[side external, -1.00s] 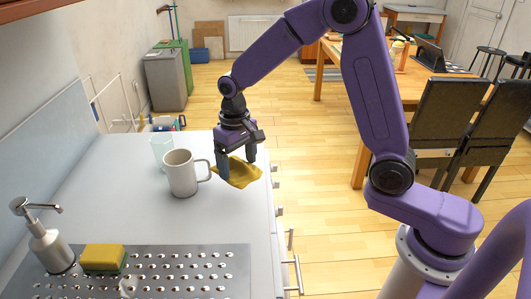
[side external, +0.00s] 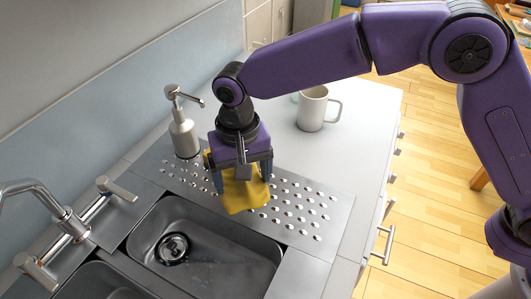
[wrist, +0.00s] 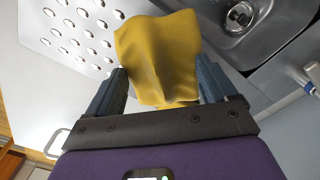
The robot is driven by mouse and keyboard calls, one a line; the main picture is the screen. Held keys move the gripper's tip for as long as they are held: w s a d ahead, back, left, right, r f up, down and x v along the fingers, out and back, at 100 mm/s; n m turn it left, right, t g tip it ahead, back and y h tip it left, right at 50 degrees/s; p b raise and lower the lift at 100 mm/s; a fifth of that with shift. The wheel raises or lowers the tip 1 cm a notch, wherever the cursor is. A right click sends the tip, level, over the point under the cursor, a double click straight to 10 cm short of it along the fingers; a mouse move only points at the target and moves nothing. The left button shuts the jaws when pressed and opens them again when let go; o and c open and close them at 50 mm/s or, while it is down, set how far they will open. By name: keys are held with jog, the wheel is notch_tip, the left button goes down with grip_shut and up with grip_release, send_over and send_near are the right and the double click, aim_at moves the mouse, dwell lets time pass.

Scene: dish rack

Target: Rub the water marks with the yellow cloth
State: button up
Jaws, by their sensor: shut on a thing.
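My gripper (side external: 243,184) is over the perforated drainboard (side external: 325,205) beside the sink, its fingers pointing down. It is shut on the yellow cloth (side external: 246,196), which hangs between and below the fingers. The wrist view also shows the cloth (wrist: 158,50) spread out ahead of my gripper (wrist: 162,85). I cannot tell whether the cloth touches the drainboard. No water marks can be made out clearly; the board under the cloth is hidden.
A soap dispenser (side external: 184,135) stands behind the drainboard. A beige mug (side external: 312,108) stands on the white counter (side external: 362,110). The sink basin (side external: 215,260) and faucet (side external: 68,220) are at the front left.

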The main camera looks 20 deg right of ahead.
jog(key=shift+s+a, duration=0.1)
jog(key=shift+a, duration=0.1)
jog(key=shift+f, duration=2.9)
jog(key=shift+f, duration=0.65)
